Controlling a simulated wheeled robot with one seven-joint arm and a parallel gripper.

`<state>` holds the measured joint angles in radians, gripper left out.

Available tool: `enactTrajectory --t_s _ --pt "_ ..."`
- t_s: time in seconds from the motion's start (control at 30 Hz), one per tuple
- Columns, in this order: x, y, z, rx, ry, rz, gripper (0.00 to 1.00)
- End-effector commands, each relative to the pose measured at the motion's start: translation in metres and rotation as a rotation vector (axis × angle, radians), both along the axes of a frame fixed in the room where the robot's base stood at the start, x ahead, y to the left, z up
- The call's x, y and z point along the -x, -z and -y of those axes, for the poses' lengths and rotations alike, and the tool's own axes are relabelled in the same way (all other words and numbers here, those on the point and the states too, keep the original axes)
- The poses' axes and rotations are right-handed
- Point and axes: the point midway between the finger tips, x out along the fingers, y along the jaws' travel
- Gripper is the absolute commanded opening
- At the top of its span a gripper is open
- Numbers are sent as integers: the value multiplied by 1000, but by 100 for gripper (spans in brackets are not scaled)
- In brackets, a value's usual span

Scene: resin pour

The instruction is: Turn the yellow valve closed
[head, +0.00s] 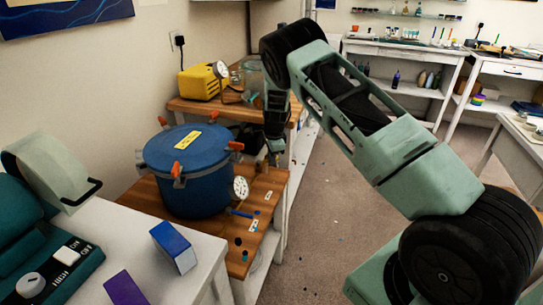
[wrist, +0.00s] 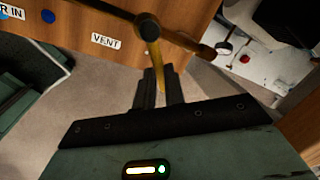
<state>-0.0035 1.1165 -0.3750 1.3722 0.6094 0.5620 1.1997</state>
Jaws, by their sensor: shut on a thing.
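The yellow valve (wrist: 153,47) shows in the wrist view as a yellow lever on a dark brass-coloured pipe fitting, in front of the wooden bench edge. My gripper (wrist: 161,82) is shut on the lower end of the lever, which points down between the two dark fingers. A VENT label (wrist: 105,41) is on the wood to the left of the valve. In the head view my gripper (head: 275,152) reaches down at the right edge of the wooden bench, beside the blue pressure pot; the valve is too small there to make out clearly.
The blue pot (head: 187,185) with orange clamps and a gauge (head: 240,188) stands close left of my gripper. A yellow pump (head: 203,82) stands behind. A white table (head: 150,270) with a blue box (head: 174,247) is in front.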

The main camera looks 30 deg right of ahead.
Motion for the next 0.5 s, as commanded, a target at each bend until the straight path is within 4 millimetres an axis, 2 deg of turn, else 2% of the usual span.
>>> enactTrajectory --t_s 0.23,0.27,0.3,0.33,0.5 --pt "-1 -1 0 1 -1 2 0" --pt "-1 -1 0 1 -1 2 20" --pt "-1 -1 0 1 -1 2 31" --pt "-1 -1 0 1 -2 2 33" --pt "0 0 0 1 -2 1 33"
